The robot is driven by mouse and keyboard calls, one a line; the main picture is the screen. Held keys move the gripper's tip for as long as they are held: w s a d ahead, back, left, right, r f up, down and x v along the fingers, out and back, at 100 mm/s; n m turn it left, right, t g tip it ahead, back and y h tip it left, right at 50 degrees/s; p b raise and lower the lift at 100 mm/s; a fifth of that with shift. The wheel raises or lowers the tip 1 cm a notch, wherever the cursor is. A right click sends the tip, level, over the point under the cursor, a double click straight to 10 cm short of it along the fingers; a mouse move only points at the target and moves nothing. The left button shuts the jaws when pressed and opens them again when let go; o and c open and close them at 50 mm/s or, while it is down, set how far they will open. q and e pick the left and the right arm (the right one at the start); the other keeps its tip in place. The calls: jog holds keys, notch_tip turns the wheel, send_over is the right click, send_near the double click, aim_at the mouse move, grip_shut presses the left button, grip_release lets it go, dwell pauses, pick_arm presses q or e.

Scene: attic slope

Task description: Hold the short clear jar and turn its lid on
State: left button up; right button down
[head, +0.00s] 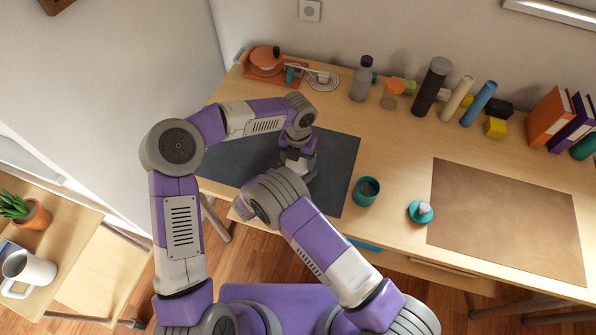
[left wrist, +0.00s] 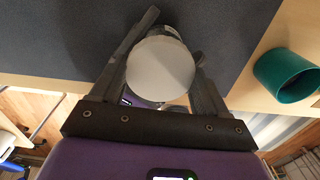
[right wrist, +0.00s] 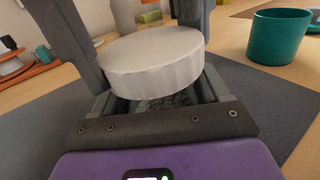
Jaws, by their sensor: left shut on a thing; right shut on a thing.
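The pale grey-white lid (right wrist: 155,62) has a ridged rim and looks level; its round top faces the left wrist view (left wrist: 160,68). My left gripper (head: 298,168) comes down from above, its dark fingers shut on either side of the lid. The short clear jar (right wrist: 168,102) shows only as a speckled, see-through strip under the lid. My right gripper (right wrist: 165,92) is low and shut around the jar body below the lid. The lid sits directly above the jar; I cannot tell whether it is seated.
The work is over a dark grey mat (head: 342,165). A teal cup (head: 367,190) stands just right of it, then a small teal dish (head: 420,212) and a brown mat (head: 505,220). A grey bottle (head: 361,80), an orange-lidded jar (head: 392,94) and other objects line the back.

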pick_arm(q)
jog(key=o, duration=1.1)
jog(key=shift+o, duration=0.2)
notch_tip(320, 180, up, 12)
pick_arm(e)
grip_release()
jog(key=v, duration=0.7)
jog(key=shift+s+a, duration=0.2)
jog(key=shift+a, duration=0.05)
pick_arm(q)
jog(key=shift+f, duration=0.1)
